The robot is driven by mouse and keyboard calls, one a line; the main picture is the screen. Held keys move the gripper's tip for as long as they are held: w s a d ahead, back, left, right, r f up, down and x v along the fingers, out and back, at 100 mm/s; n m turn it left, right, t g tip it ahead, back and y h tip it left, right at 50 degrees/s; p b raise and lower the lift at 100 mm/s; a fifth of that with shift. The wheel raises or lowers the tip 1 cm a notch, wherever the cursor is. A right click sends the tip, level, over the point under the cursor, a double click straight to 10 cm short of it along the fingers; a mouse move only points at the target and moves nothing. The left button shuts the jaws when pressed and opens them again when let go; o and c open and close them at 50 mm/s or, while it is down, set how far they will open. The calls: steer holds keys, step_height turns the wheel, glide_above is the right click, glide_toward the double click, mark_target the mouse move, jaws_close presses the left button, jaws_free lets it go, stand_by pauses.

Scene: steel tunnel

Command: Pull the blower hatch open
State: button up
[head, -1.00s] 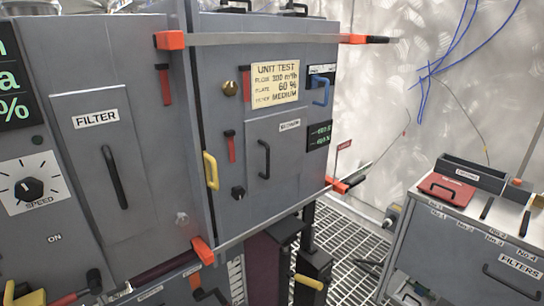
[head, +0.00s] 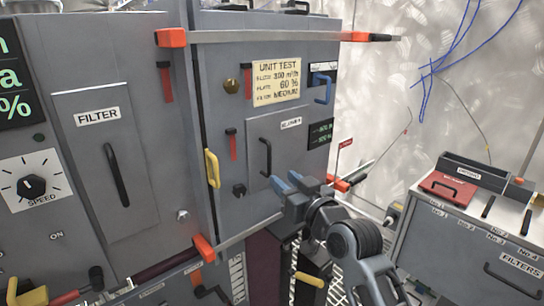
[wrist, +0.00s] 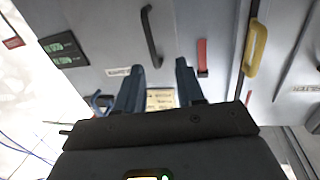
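The blower hatch (head: 292,150) is a grey panel on the cabinet front, with a small white label and a black vertical bar handle (head: 265,157) near its left edge. It looks closed. The handle also shows in the wrist view (wrist: 151,36), beyond the fingertips and a little left of centre. My gripper (head: 287,181) has blue fingers, spread apart with nothing between them, in front of the hatch's lower part. In the head view it is right of and below the handle, apart from it. In the wrist view my gripper (wrist: 160,65) shows both fingers.
A yellow handle (head: 211,168) and a red handle (head: 231,145) are left of the hatch. A metal bar (head: 270,37) with orange ends crosses above it. The filter panel (head: 112,160) is at left. A grey filters box (head: 455,240) stands at right, over a grated floor.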

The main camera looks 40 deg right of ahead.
mark_target(270, 153)
steer(key=w+d, duration=0.1)
steer(key=w, duration=0.2)
steer(key=w+d+r, duration=0.1)
steer(key=w, duration=0.2)
steer(key=w+d+r+p, duration=0.1)
steer(key=w, duration=0.2)
steer(key=shift+w+d+r, duration=0.1)
steer(key=shift+w+d, duration=0.1)
jaws_close()
stand_by(0.6)
